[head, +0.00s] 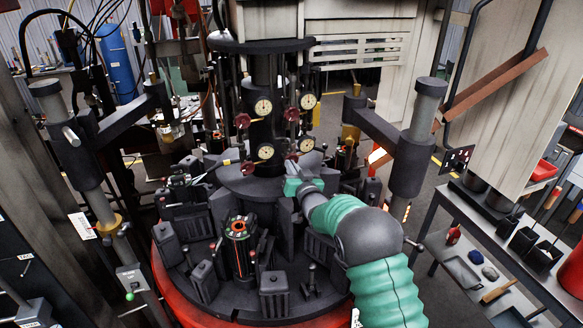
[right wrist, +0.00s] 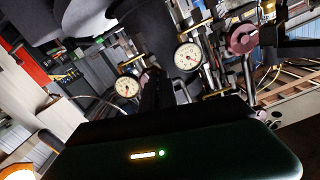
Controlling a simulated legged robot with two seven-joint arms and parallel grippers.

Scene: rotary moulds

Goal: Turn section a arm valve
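Dark red round valve handwheels sit beside white dial gauges on the machine's central column. In the head view one is at the upper left (head: 242,120), one at the upper right (head: 291,114) and one at the lower left (head: 247,168). No label shows which belongs to section a. My right gripper (head: 291,165) reaches the column's lower right, close to the lower right gauge (head: 306,145). Its fingers are small and dark there, and I cannot tell whether they touch a valve. In the right wrist view a reddish handwheel (right wrist: 243,39) is at the upper right, beyond the gripper housing. My left gripper is out of view.
The round mould table (head: 225,312) with a red rim surrounds the column, carrying several dark blocks and an orange-ringed mould (head: 238,228). Thick upright posts stand left (head: 75,150) and right (head: 415,140). A workbench (head: 480,235) with tools is at the right.

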